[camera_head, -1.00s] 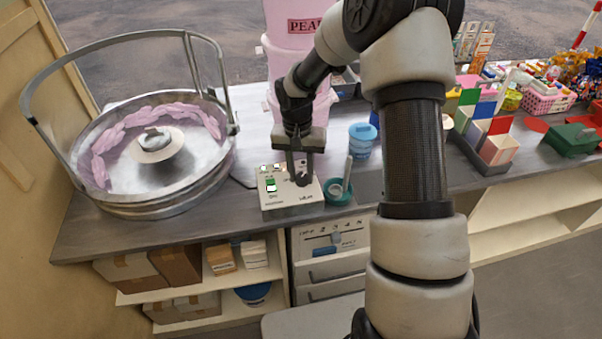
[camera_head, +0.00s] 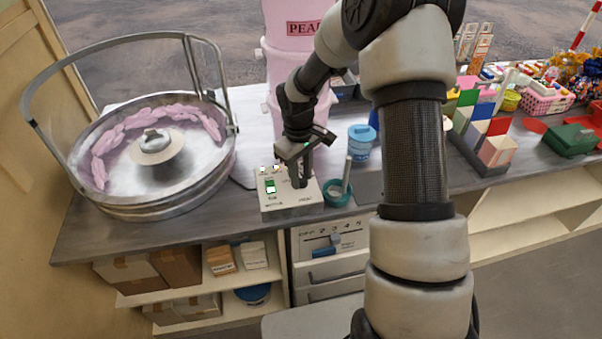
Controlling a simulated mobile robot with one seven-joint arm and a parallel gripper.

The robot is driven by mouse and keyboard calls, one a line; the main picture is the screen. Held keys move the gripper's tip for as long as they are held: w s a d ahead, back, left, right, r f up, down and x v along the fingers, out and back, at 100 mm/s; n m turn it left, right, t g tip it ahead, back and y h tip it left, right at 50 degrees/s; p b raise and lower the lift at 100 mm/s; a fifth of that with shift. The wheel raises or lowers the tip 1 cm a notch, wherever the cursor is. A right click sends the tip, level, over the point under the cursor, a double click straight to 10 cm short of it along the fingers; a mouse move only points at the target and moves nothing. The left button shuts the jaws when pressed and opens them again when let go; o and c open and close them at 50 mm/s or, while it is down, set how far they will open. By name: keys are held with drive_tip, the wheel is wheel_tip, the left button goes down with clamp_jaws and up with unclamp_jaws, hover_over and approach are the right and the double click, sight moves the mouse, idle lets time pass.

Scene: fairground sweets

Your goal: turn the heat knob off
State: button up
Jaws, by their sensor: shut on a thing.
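The control box (camera_head: 282,208) is a small pale box with a green-lit switch (camera_head: 270,187) on its left side. It sits on the grey counter in front of the pink containers. My gripper (camera_head: 298,184) reaches down onto the right side of the box top and is shut on the heat knob there. The knob itself is hidden by the fingers, so its pointer cannot be read. The gripper's body is turned at a slant to the box.
The large metal floss bowl (camera_head: 150,208) with pink floss stands to the left. A teal dish (camera_head: 337,193) with a tool in it is close to the box's right, and a blue-lidded tub (camera_head: 361,142) is behind it. Colourful sweets and boxes fill the right side.

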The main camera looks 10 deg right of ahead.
sight(302, 180)
drive_tip(key=n+p, duration=0.1)
drive_tip(key=n, duration=0.3)
drive_tip(key=shift+r+n, duration=0.1)
drive_tip(key=shift+n, duration=0.2)
drive_tip(key=shift+w+d+n+p, duration=0.1)
drive_tip(key=shift+n+p, duration=0.8)
drive_tip(key=shift+n, duration=1.4)
drive_tip(key=o, duration=1)
drive_tip(key=shift+o, duration=0.2)
wheel_tip(302, 180, up, 17)
drive_tip(key=s, duration=0.1)
drive_tip(key=shift+r+p, duration=0.15)
drive_tip(key=shift+p, duration=0.15)
